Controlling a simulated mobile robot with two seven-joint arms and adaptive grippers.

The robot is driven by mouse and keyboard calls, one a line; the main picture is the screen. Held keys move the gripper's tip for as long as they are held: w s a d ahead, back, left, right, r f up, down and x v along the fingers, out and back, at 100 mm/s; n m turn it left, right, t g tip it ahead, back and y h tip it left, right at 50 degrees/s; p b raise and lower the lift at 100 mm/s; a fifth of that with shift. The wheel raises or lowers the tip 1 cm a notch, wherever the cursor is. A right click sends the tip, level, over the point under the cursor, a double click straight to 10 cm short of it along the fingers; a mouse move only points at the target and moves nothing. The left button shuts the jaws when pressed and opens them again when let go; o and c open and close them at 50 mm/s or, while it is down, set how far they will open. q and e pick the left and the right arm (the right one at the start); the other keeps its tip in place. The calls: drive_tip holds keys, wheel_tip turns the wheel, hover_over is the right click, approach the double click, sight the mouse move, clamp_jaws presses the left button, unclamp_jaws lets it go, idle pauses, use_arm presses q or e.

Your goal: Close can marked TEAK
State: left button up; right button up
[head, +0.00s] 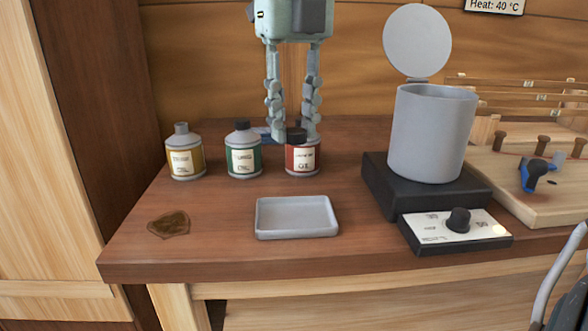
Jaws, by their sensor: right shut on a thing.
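Three small cans stand in a row on the brown bench. The left can (185,157) has a yellow label and a grey neck with no black cap on it. The middle can (244,157) has a green label and a dark cap. The right can (302,159) has a red label, with a black cap (296,135) at its top. The label words are too small to read surely, so I cannot tell which is TEAK. My right gripper (294,138) points down over the red can, its fingers shut on the black cap. Whether the cap is seated is unclear. My left gripper is out of view.
An empty grey tray (297,234) lies in front of the cans. A grey pot (431,133) with its lid (417,41) raised stands on a black heater (376,187) with a knob (458,220). A wooden board (513,193) with pegs and a blue tool is at right.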

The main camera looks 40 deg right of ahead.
sight(294, 129)
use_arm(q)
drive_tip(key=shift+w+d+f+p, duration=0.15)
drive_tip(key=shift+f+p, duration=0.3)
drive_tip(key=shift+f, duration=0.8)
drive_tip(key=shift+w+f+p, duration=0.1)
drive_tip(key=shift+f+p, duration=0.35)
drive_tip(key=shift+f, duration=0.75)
use_arm(e)
wheel_tip(294, 129, up, 15)
